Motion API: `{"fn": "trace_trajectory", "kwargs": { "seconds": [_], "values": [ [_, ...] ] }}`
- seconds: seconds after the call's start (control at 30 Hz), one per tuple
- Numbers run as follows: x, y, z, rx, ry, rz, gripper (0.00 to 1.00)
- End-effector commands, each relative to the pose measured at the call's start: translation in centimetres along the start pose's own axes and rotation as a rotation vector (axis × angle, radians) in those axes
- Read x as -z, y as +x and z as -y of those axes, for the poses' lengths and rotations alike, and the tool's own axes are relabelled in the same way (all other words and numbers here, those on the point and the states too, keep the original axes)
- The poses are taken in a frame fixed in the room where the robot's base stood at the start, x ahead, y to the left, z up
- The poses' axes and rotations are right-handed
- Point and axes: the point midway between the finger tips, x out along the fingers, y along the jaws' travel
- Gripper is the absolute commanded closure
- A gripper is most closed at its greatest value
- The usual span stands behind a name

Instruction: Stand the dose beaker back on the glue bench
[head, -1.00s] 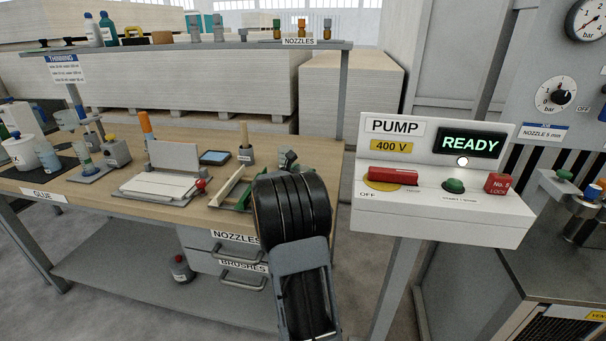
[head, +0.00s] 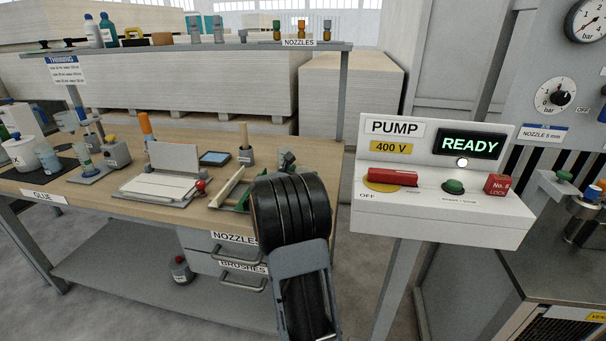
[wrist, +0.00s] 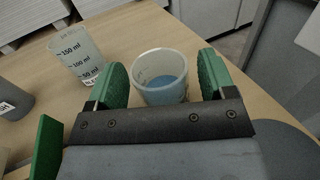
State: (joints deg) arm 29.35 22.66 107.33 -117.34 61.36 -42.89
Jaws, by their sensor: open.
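My gripper (wrist: 163,75) shows in the wrist view with its two green fingers apart. A translucent beaker with blue liquid (wrist: 160,92) is between the fingers, upright on the wooden bench top, with a narrow gap seen on each side. A second clear beaker with ml marks up to 150 (wrist: 77,62) stands to the left, outside the left finger. I cannot tell from markings which one is the dose beaker. In the head view my own arm hides most of the gripper and the beaker. The glue bench (head: 110,203) carries a GLUE label on its front edge.
A grey container (wrist: 12,100) stands at the wrist view's left edge. On the bench are a board stand (head: 172,165), a brush pot (head: 246,157) and several bottles at the left. The pump box (head: 435,190) stands close to the right of my arm.

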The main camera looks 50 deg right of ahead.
Motion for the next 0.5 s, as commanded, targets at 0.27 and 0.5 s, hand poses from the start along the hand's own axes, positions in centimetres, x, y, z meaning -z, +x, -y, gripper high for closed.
{"fn": "trace_trajectory", "kwargs": {
  "seconds": [0.27, 0.5],
  "values": [
    [0.0, -5.5, -0.1, -0.004, 0.0, 0.0, 0.24],
    [0.0, -9.3, -0.1, -0.003, 0.0, -0.001, 0.24]
  ]
}}
